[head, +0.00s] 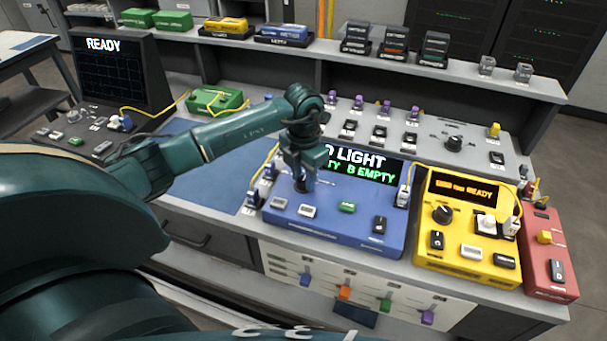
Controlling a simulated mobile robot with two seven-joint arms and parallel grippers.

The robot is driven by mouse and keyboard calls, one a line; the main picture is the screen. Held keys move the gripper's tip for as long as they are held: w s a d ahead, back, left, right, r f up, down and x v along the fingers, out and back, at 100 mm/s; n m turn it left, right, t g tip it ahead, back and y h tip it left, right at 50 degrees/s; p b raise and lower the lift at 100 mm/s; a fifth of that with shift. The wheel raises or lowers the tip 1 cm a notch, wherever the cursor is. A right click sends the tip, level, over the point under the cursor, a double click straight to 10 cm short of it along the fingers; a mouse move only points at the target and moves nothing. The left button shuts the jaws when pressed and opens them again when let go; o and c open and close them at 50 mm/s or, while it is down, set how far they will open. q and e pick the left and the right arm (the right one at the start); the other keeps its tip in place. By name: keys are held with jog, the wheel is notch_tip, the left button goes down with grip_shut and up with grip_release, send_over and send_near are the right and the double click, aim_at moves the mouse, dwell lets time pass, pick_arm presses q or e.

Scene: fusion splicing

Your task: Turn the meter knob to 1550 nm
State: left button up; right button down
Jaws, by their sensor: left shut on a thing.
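The blue meter (335,231) stands on the bench in the middle of the head view. Its screen (372,169) is partly covered by my arm; "LIGHT" and "B EMPTY" can be read. My left gripper (304,184) points down at the left part of the meter's top, just left of the screen. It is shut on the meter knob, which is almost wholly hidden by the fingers. The knob's pointer and its wavelength marks cannot be read. My right gripper is not in view.
A yellow device (465,248) with a black knob (443,214) stands right of the meter, then a red box (548,258). A grey panel (454,144) with several switches is behind. A green box (215,101) and a dark READY monitor (108,68) are at the left.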

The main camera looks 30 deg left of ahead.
pick_arm(q)
jog(key=shift+m, duration=0.3)
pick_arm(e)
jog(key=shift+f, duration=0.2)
pick_arm(q)
jog(key=shift+f+m+b, duration=0.1)
jog(key=shift+m+b, duration=0.4)
jog(key=shift+b, duration=0.1)
jog(key=m+b, duration=0.2)
jog(key=m, duration=0.1)
jog(key=m+b, duration=0.1)
jog(key=m, duration=0.2)
jog(key=shift+b, duration=0.4)
jog(key=shift+m+b, duration=0.4)
jog(key=shift+m, duration=0.8)
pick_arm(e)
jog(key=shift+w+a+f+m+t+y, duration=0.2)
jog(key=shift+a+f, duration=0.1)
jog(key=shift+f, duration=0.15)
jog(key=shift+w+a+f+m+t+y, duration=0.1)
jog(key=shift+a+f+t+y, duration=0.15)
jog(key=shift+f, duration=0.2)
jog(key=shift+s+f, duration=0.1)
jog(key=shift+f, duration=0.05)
pick_arm(q)
jog(key=o, duration=1)
